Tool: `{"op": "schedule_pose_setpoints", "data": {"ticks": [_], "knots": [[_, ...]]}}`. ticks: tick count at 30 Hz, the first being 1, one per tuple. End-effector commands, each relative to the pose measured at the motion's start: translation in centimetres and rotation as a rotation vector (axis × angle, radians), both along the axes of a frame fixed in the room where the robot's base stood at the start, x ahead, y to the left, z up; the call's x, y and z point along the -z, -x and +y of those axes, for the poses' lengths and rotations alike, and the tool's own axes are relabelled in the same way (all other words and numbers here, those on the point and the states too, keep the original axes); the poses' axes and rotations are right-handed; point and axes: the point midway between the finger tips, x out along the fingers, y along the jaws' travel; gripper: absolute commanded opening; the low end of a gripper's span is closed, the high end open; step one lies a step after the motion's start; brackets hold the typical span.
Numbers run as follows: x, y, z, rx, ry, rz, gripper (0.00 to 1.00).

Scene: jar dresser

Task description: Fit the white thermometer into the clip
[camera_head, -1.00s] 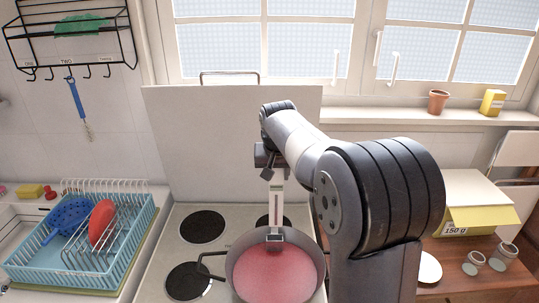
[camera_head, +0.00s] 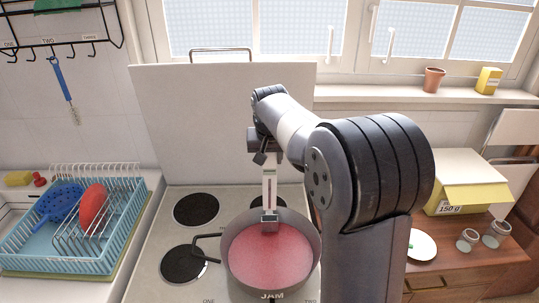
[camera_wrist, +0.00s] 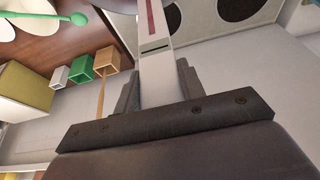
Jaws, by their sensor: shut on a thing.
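The white thermometer (camera_head: 269,188), a flat upright strip with a red line, stands at the far rim of a pot (camera_head: 236,262) of pink jam. A small grey clip (camera_head: 270,217) sits at that rim, at the thermometer's lower end. I cannot tell whether the thermometer is inside the clip or only in front of or above it. My gripper (camera_head: 266,157) is shut on the thermometer's upper part. In the wrist view the thermometer (camera_wrist: 157,55) runs up from between my dark fingers (camera_wrist: 157,88); its far end and the clip are not clear there.
The pot stands on a stove with dark burners (camera_head: 196,209); its handle (camera_head: 205,246) points left. A blue dish rack (camera_head: 115,253) with a red plate (camera_head: 93,207) is left. A wooden dresser (camera_head: 480,265) at right holds jars (camera_head: 467,239) and a yellow box (camera_head: 475,195).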

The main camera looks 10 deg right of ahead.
Motion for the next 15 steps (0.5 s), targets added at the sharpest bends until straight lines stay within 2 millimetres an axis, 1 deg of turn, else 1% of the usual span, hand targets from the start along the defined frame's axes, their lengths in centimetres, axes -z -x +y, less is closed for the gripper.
{"op": "schedule_pose_setpoints", "data": {"ticks": [1, 6, 10, 15], "knots": [[0.9, 0.0, 0.0, 0.000, 0.000, 0.001, 0.03], [2.5, 0.0, 0.0, 0.000, 0.000, 0.000, 0.03], [3.1, 0.0, 0.0, 0.000, 0.000, -0.001, 0.03], [3.3, 0.0, 0.0, 0.000, 0.000, 0.000, 0.03]]}}
